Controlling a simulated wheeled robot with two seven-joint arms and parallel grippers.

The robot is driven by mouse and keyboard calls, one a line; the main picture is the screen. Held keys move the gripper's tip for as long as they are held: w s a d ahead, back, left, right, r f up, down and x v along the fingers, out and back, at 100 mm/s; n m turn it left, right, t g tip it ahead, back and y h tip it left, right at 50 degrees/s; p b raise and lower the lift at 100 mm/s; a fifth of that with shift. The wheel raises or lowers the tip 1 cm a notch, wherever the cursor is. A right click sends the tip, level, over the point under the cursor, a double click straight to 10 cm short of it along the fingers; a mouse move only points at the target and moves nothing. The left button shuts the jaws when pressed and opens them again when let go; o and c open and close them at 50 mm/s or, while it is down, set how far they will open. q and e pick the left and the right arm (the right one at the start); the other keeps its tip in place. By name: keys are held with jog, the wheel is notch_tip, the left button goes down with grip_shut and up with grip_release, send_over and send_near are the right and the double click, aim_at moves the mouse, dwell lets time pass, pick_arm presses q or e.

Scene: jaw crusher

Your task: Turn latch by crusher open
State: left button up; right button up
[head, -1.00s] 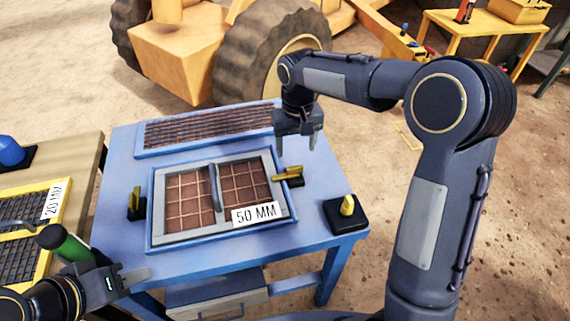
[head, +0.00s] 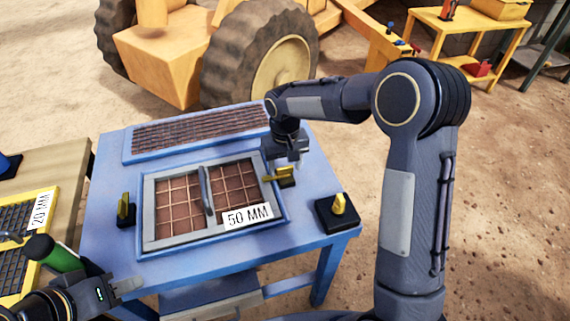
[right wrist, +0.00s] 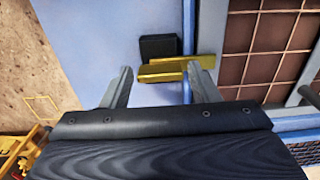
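A yellow latch (head: 279,177) on a black block sits at the right edge of the framed screen marked 50 MM (head: 180,205). Its bar points left over the frame edge. In the right wrist view the latch bar (right wrist: 178,69) lies just beyond my fingertips, its end reaching over the blue rim. My right gripper (head: 286,160) is open and empty, just above and behind the latch; in the right wrist view its fingers (right wrist: 162,80) are spread wide. A second yellow latch (head: 126,208) stands at the screen's left side. My left gripper (head: 128,285) is low at the left; its finger gap is unclear.
A yellow knob on a black base (head: 338,212) stands at the blue table's (head: 290,240) right corner. A grille (head: 200,128) lies at the back. A green cylinder (head: 58,252) is beside my left arm. A large wheeled yellow machine (head: 170,60) stands behind.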

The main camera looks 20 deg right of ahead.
jog(key=c, duration=0.7)
jog(key=shift+n, duration=0.3)
jog(key=n+p, duration=0.1)
jog(key=n, duration=0.2)
jog(key=shift+r+n, duration=0.1)
jog(key=shift+n, duration=0.2)
jog(key=n+p, duration=0.1)
jog(key=n, duration=0.3)
jog(key=n+p, duration=0.1)
jog(key=n, duration=0.4)
jog(key=n+p, duration=0.1)
jog(key=n, duration=0.3)
jog(key=shift+n, duration=0.3)
